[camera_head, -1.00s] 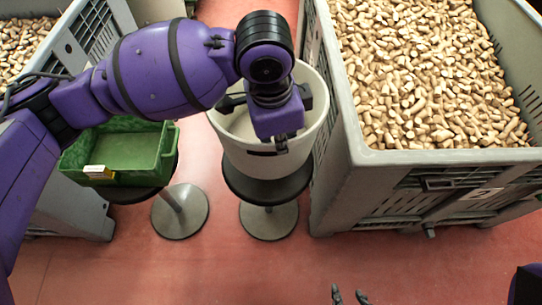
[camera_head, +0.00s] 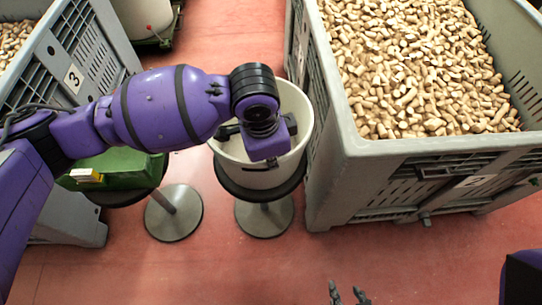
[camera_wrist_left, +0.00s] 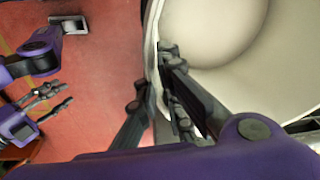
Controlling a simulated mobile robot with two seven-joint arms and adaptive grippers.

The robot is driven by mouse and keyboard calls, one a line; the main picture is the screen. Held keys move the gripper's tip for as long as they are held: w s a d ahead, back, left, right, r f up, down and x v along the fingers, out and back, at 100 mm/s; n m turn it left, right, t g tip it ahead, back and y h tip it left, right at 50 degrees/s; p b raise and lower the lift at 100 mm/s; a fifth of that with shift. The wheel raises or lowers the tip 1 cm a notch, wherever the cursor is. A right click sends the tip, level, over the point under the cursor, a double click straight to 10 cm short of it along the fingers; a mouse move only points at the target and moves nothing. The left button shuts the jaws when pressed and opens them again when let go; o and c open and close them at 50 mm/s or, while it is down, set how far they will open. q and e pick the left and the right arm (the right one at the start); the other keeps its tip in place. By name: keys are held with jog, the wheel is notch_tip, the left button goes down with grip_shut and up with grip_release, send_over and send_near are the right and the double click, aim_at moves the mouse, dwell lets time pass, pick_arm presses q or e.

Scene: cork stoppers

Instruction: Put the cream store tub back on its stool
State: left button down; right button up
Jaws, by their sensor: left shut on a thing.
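The cream tub (camera_head: 250,177) is upright over the round dark top of a stool (camera_head: 228,187), whose pale base (camera_head: 265,218) shows below. It looks seated on the top, but the contact is partly hidden. My left gripper (camera_head: 262,140) reaches over the tub from above. In the left wrist view my left gripper (camera_wrist_left: 160,85) is shut on the tub's rim, one finger inside and one outside; the tub's pale inside (camera_wrist_left: 215,35) looks empty. My right gripper (camera_head: 347,294) is low in the head view, fingers apart, empty; it also shows in the left wrist view (camera_wrist_left: 52,100).
A large grey bin of corks (camera_head: 345,190) stands close to the tub's right. A green crate (camera_head: 125,178) sits on another stool (camera_head: 172,212) to the left, partly behind my arm. Another grey bin (camera_head: 105,50) is beyond it. Red floor in front is clear.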

pick_arm(q)
jog(key=c, duration=2)
grip_release()
jog(key=shift+o, duration=0.4)
notch_tip(320, 180, up, 12)
jog(key=a+p, duration=0.1)
jog(key=p, duration=0.1)
jog(key=shift+s+a, duration=0.15)
jog(key=shift+s, duration=0.3)
